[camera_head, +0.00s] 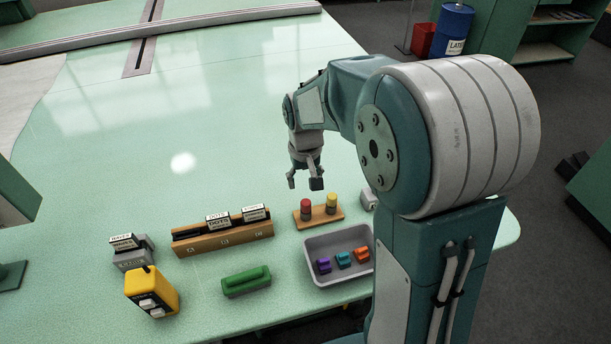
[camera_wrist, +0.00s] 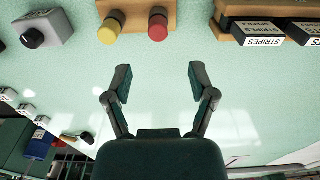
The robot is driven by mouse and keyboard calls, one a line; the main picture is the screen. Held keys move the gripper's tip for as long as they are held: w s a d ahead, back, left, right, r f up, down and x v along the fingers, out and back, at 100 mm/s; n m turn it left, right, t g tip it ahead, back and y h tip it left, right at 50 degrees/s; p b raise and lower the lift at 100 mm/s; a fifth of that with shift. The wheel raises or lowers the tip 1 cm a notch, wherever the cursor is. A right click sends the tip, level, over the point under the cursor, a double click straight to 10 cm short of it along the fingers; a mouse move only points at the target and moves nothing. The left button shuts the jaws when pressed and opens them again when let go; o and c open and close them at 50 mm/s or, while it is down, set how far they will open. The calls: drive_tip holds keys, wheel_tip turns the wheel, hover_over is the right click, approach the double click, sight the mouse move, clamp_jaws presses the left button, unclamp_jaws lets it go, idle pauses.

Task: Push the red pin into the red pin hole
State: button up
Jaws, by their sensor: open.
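The red pin (camera_head: 306,205) stands upright at the left of a small wooden block (camera_head: 319,219), with a yellow pin (camera_head: 331,200) to its right. In the wrist view the red pin (camera_wrist: 158,24) and the yellow pin (camera_wrist: 111,28) show at the top edge on the block (camera_wrist: 135,14). My gripper (camera_head: 304,182) hangs above the table behind the block, apart from both pins. In the wrist view my gripper (camera_wrist: 158,82) has its two fingers spread with nothing between them. The pin hole cannot be made out in either view.
A wooden rack (camera_head: 222,240) with labelled black blocks stands left of the pin block. A grey tray (camera_head: 318,244) with small coloured parts is in front. A green block (camera_head: 246,282) and yellow box (camera_head: 151,291) sit nearer. The table (camera_head: 180,120) behind is clear.

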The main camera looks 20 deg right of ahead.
sight(306, 202)
drive_tip(key=shift+w+a+f, duration=0.1)
drive_tip(key=shift+w+f, duration=0.2)
drive_tip(key=shift+f, duration=0.4)
drive_tip(key=f, duration=0.7)
drive_tip(key=shift+d+f, duration=0.25)
drive_tip(key=shift+a+f, duration=0.1)
drive_tip(key=shift+f, duration=0.6)
clamp_jaws()
drive_tip(key=shift+r, duration=2.2)
